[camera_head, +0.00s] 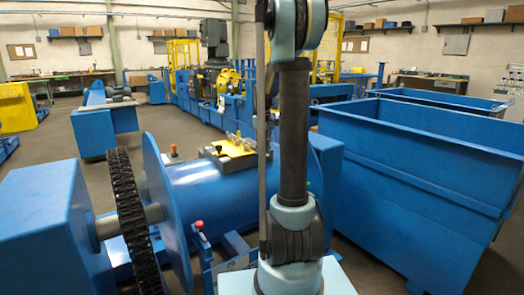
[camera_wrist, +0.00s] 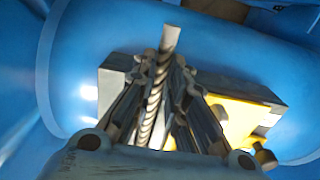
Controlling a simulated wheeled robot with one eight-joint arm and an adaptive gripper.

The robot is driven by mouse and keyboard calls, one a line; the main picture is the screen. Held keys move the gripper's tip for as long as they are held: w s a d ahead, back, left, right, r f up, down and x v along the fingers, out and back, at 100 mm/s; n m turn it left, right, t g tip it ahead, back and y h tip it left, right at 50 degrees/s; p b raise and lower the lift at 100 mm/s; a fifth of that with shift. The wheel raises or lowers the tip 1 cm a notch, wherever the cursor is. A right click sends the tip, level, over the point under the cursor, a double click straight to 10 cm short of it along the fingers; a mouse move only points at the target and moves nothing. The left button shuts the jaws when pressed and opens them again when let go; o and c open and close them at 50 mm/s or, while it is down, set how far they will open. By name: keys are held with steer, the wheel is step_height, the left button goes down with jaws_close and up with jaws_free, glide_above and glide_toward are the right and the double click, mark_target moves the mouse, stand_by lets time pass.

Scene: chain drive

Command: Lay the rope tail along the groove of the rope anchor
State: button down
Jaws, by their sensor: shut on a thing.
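The rope tail (camera_wrist: 156,105) is a twisted tan strand with a plain pale end. In the wrist view it runs up the picture between the fingers of my gripper (camera_wrist: 164,68), which are shut on it, and its end sticks out past the fingertips. The rope anchor, a grey block (camera_wrist: 112,88) with a yellow plate (camera_wrist: 243,116), lies beyond the fingers on the blue drum. The anchor's yellow top (camera_head: 222,152) also shows in the head view. The fingers cover its middle, so I cannot see the groove or tell whether the rope touches it. My arm hides my gripper in the head view.
The blue drum (camera_head: 205,195) has a flange (camera_head: 163,195) and a dark chain wheel (camera_head: 126,215) at its left. An orange-topped knob (camera_head: 173,152) stands near the anchor. A large blue bin (camera_head: 410,175) stands close on the right. Open floor lies behind the drum.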

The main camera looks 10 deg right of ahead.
steer(key=shift+s+a+f, duration=0.1)
steer(key=shift+s+f, duration=0.35)
stand_by(0.5)
steer(key=c, duration=1.5)
jaws_free()
steer(key=shift+w+f, duration=0.1)
steer(key=shift+c, duration=0.2)
steer(key=shift+w+a+f, duration=0.15)
steer(key=shift+w+f, duration=0.55)
steer(key=shift+w, duration=0.15)
steer(key=shift+s+d+r, duration=0.2)
steer(key=shift+s+r, duration=0.1)
steer(key=shift+r, duration=0.25)
step_height(320, 180, up, 10)
steer(key=s+a+m, duration=0.1)
steer(key=s+a, duration=0.1)
steer(key=s, duration=1)
steer(key=s+a+f+m+t, duration=0.1)
steer(key=s+f, duration=0.7)
steer(key=s, duration=0.4)
steer(key=s+a+f+m+t, duration=0.1)
steer(key=s+f+m, duration=0.1)
steer(key=s+f, duration=0.7)
steer(key=s, duration=0.4)
steer(key=shift+s, duration=0.15)
